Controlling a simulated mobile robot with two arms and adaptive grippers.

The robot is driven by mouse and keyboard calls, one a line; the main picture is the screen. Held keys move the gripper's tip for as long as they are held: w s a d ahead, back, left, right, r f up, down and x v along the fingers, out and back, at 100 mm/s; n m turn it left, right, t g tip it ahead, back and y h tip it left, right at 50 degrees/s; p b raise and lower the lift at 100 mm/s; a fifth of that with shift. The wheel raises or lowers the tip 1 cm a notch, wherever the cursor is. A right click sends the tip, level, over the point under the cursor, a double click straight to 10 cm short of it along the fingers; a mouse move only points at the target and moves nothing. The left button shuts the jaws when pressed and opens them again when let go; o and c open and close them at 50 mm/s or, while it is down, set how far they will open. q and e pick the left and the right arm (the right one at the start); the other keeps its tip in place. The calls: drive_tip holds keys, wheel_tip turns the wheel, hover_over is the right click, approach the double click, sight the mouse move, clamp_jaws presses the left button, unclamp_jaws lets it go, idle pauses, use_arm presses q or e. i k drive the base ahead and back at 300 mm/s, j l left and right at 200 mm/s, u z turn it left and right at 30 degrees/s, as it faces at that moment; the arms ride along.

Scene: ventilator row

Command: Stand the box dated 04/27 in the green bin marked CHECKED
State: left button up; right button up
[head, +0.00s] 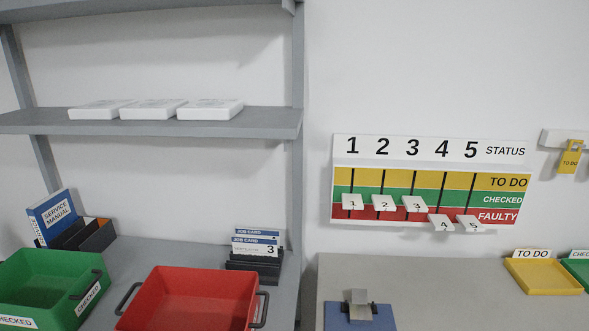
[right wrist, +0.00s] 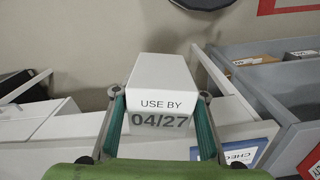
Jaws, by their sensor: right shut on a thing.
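The white box (right wrist: 163,72) shows "USE BY 04/27" on its near face in the right wrist view. My right gripper (right wrist: 160,97) is shut on it, with a teal finger on each side. The green bin (head: 40,289) marked CHECKED is at the lower left of the head view, cut off by the frame edge. The part of its inside that shows is empty. Neither gripper shows in the head view, so the held box's distance from the bin cannot be told.
An empty red bin (head: 188,300) is right of the green bin. Behind them are a service manual (head: 52,217) and a job card holder (head: 255,262). A shelf (head: 150,125) with white boxes is above. In the wrist view, grey compartments (right wrist: 285,100) lie right of the box.

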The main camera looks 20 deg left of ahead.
sight(32, 301)
drive_tip(key=k+j+u, duration=0.2)
drive_tip(key=j, duration=2.25)
drive_tip(key=j+u, duration=0.15)
drive_tip(key=j, duration=2.25)
drive_tip(key=k, duration=0.05)
